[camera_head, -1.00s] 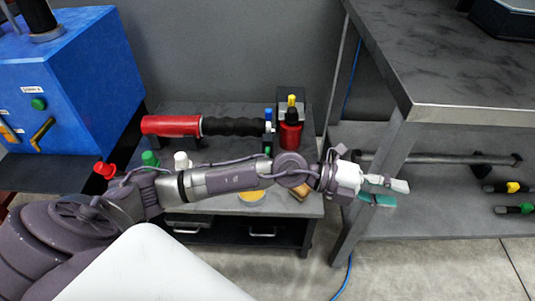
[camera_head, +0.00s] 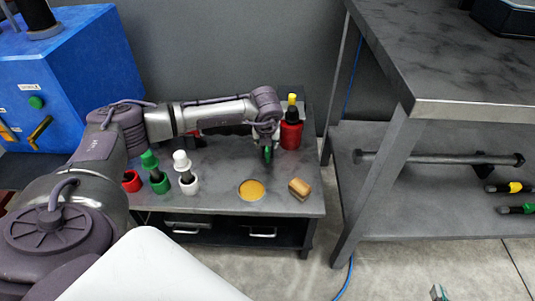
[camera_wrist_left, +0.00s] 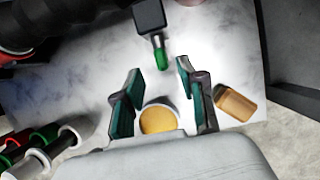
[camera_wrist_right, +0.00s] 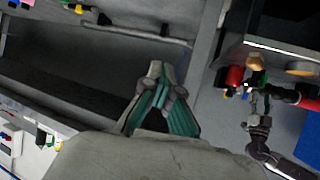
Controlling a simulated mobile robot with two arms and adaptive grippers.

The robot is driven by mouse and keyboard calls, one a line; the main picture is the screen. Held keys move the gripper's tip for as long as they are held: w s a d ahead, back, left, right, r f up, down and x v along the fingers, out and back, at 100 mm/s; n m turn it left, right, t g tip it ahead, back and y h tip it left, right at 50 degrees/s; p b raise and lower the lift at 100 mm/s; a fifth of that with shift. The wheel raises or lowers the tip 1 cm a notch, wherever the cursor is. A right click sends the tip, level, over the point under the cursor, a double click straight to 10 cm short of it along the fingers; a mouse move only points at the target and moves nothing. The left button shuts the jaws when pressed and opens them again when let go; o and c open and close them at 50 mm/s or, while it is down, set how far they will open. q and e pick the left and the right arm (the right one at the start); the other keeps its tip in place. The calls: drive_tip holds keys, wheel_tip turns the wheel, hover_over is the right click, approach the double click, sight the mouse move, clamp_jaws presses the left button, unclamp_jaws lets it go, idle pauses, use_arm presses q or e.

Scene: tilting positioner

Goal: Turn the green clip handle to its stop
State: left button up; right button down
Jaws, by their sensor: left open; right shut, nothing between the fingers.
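The green clip handle (camera_wrist_left: 161,58) shows in the left wrist view as a small green grip on a short metal rod, coming out of a dark block (camera_wrist_left: 149,15). My left gripper (camera_wrist_left: 160,72) is open, with one teal-padded finger on each side of the line to the handle. The handle lies just past the fingertips in the picture; I see no contact and cannot tell the height gap. In the head view my left wrist covers most of that spot. My right gripper (camera_wrist_right: 158,82) is shut and empty, and its tip shows low in the head view (camera_head: 438,292), far from the bench.
The grey bench (camera_head: 225,205) holds a yellow disc (camera_head: 252,189), a wooden block (camera_head: 299,188), a red bottle (camera_head: 291,133) and green (camera_head: 159,183) and white (camera_head: 188,182) capped pieces. A grey shelf table (camera_head: 455,107) stands to the right, a blue cabinet (camera_head: 75,70) to the left.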

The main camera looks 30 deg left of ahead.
sight(267, 149)
use_arm(q)
drive_tip(key=b+x, duration=0.2)
drive_tip(key=x, duration=0.5)
drive_tip(key=shift+f, duration=0.2)
drive_tip(key=shift+w+a+f, duration=0.1)
drive_tip(key=shift+f, duration=0.25)
use_arm(e)
drive_tip(key=w+a+r+t+y, duration=0.2)
drive_tip(key=r+t, duration=0.4)
drive_tip(key=r, duration=0.3)
drive_tip(key=shift+w+a+r, duration=0.15)
drive_tip(key=shift+w+r, duration=0.15)
drive_tip(key=shift+w, duration=0.4)
use_arm(q)
drive_tip(key=shift+c, duration=0.3)
clamp_jaws()
